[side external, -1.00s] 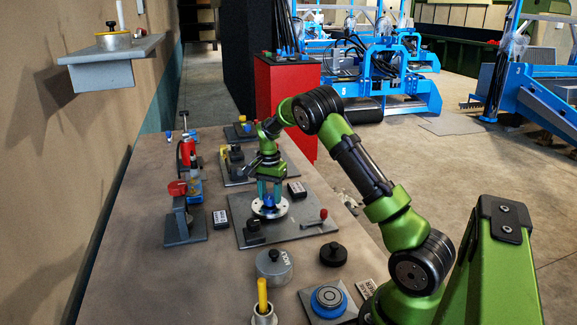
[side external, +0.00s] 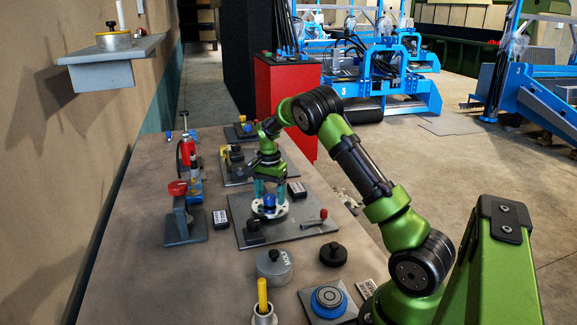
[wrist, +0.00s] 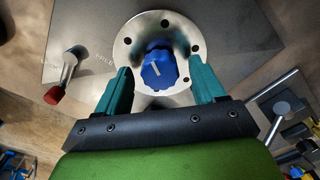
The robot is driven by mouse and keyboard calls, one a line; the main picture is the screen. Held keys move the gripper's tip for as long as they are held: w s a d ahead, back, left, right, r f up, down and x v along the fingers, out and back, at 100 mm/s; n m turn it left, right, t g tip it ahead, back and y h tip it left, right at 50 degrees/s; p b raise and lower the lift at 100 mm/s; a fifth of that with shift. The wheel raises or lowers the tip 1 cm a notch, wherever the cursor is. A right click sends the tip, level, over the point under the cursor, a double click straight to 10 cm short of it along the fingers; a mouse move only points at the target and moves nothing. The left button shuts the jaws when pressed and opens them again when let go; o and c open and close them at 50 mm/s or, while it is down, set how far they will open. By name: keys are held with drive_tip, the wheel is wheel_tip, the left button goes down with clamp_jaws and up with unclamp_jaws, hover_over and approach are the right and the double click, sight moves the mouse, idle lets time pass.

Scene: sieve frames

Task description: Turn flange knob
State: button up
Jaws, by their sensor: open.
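The blue flange knob (side external: 270,203) stands on a round silver flange with bolt holes (side external: 280,212), fixed to a grey plate on the bench. In the wrist view the knob (wrist: 160,70) has a short pale mark on its top. My gripper (side external: 271,195) is above the flange, pointing down, with its teal fingers apart. In the wrist view my gripper (wrist: 160,84) has one finger on either side of the knob, with a visible gap at each side. I cannot tell how far the fingertips reach down beside the knob.
A red-tipped lever (side external: 314,220) sits on the same plate, right of the flange. A black block (side external: 254,232) is at the plate's front. A grey lidded pot (side external: 274,268) and a black knob (side external: 333,254) stand nearer. A clamp stand with a red knob (side external: 180,205) is at left.

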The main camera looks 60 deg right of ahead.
sight(273, 196)
wheel_tip(273, 196, up, 17)
idle(0.5)
drive_tip(key=shift+d, duration=0.1)
drive_tip(key=s+a+r+n+t+y, duration=0.1)
drive_tip(key=s+a+n+t, duration=0.2)
drive_tip(key=s+a+n, duration=0.3)
drive_tip(key=s+a+r+n+t+y, duration=0.1)
drive_tip(key=s+a+n+t, duration=0.3)
drive_tip(key=s+a, duration=1.1)
drive_tip(key=a+r+n, duration=0.1)
drive_tip(key=a+n, duration=0.2)
drive_tip(key=a, duration=0.4)
drive_tip(key=shift+a+n, duration=0.2)
drive_tip(key=shift+n, duration=0.1)
drive_tip(key=shift+o, duration=0.5)
